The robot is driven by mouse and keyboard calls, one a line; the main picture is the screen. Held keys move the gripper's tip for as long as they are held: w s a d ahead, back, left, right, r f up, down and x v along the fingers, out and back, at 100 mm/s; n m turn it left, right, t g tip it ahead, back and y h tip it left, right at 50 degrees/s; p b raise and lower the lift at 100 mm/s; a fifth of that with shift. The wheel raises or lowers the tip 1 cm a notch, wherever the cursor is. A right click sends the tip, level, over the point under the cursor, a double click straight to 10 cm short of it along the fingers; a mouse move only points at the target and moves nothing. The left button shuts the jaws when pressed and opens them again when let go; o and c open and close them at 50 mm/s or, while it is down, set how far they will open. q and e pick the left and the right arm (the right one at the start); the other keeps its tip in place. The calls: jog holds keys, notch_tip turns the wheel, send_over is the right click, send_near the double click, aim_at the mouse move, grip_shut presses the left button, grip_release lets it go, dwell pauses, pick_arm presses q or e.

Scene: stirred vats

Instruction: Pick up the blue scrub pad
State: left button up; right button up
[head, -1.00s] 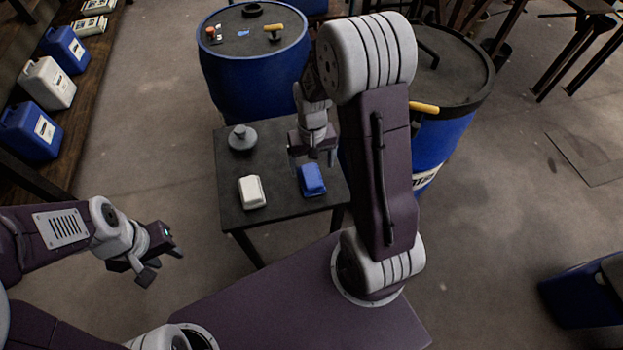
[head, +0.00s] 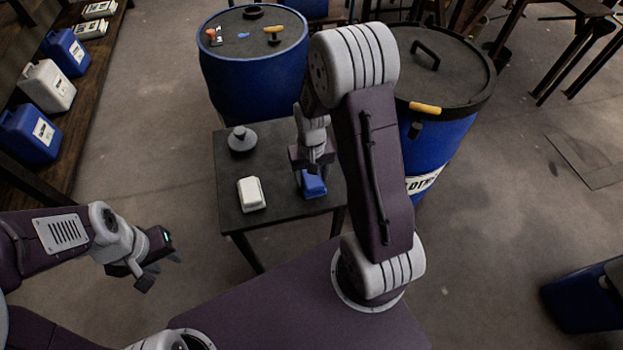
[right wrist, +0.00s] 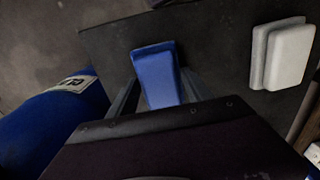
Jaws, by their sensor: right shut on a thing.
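The blue scrub pad (head: 313,186) is at the right side of the small dark table (head: 275,214). My right gripper (head: 312,178) is over it with its fingers down on either side, shut on the pad. In the right wrist view the blue pad (right wrist: 156,75) lies between the two fingers (right wrist: 158,95), close against both. The pad still appears at table height; I cannot tell whether it touches the top. My left gripper (head: 160,270) is empty, off the table to the left, with its fingers apart.
A white pad (head: 251,194) lies left of the blue one, and it also shows in the right wrist view (right wrist: 284,54). A grey round-based object (head: 241,140) stands behind it. Blue vats stand behind (head: 252,75) and right (head: 440,130) of the table.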

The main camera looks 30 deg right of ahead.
aim_at(311, 176)
jog(key=shift+w+r+p, duration=0.1)
jog(key=shift+r+p, duration=0.6)
jog(key=shift+r, duration=1.25)
jog(key=s+r+p, duration=0.1)
jog(key=s+r, duration=0.6)
jog(key=s, duration=0.4)
jog(key=shift+s+a, duration=0.35)
jog(key=shift+s, duration=0.05)
